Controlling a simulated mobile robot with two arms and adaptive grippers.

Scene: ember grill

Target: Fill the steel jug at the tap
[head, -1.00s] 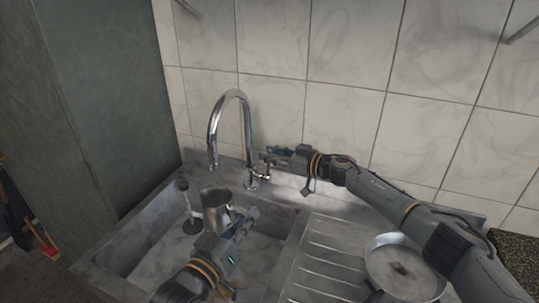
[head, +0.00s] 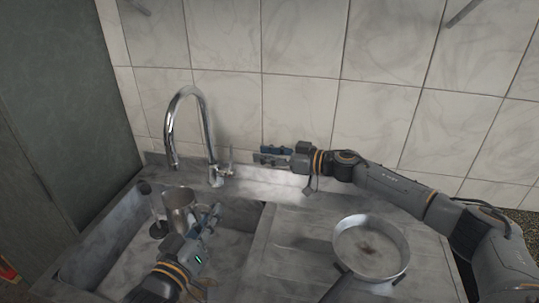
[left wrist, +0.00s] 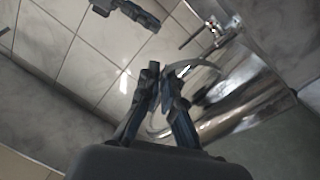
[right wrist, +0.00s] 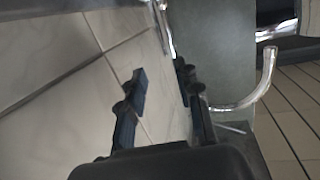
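The steel jug (head: 180,208) stands upright in the sink, its mouth below the spout of the chrome tap (head: 203,130). My left gripper (head: 213,214) is at the jug's right side. In the left wrist view its fingers (left wrist: 160,85) are close together on the jug's curved handle, beside the shiny jug body (left wrist: 245,105). My right gripper (head: 264,156) is open and empty, a short way right of the tap's lever (head: 230,160). The right wrist view shows a wide gap between its fingers (right wrist: 163,82) and the tap spout (right wrist: 262,85) to the right. No water stream is visible.
A round pan (head: 371,262) lies on the ribbed drainboard (head: 290,250) at right. The tiled wall (head: 300,100) is close behind the tap. A dark panel (head: 60,100) rises at left.

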